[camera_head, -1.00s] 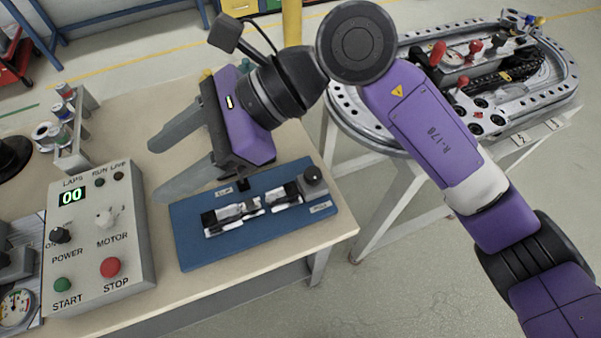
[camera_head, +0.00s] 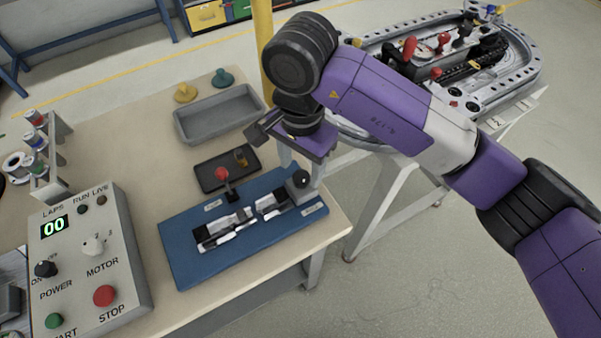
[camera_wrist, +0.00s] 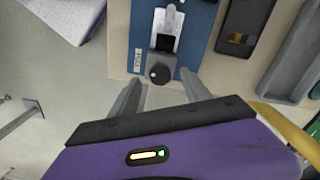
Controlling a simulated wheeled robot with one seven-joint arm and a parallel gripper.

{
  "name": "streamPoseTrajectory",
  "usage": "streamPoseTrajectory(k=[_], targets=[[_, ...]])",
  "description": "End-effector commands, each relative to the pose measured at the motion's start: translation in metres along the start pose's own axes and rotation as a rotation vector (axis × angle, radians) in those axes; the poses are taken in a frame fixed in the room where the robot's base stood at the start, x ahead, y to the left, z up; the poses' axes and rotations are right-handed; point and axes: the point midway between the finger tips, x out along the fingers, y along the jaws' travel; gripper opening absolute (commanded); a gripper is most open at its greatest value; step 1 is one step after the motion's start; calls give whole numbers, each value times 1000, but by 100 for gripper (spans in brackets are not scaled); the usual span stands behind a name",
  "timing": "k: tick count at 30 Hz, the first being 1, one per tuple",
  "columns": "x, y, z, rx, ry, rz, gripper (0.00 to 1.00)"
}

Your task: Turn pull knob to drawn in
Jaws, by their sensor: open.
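The pull knob (camera_head: 301,181) is a dark round knob on a grey block at the right end of the blue board (camera_head: 180,250). It also shows in the wrist view (camera_wrist: 158,73), just beyond and between my fingertips. My gripper (camera_head: 301,170) points down over that end of the board, with its fingers apart. In the wrist view my gripper (camera_wrist: 160,80) is open and empty, one finger on each side of the knob's line. I cannot tell how far the fingertips are above the knob. A metal slide mechanism (camera_head: 225,230) lies along the board, left of the knob.
A control box (camera_head: 120,250) stands at the left. The ring track (camera_head: 520,75) is on a separate stand behind my arm.

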Motion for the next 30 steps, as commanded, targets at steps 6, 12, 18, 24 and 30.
streamPoseTrajectory(k=[6,12,18,24,30], targets=[[29,0,1,1,-4,1,56],[39,0,1,0,-1,0,56],[39,0,1,0,-1,0,56],[39,0,1,0,-1,0,21],[38,0,1,1,-1,0,0]])
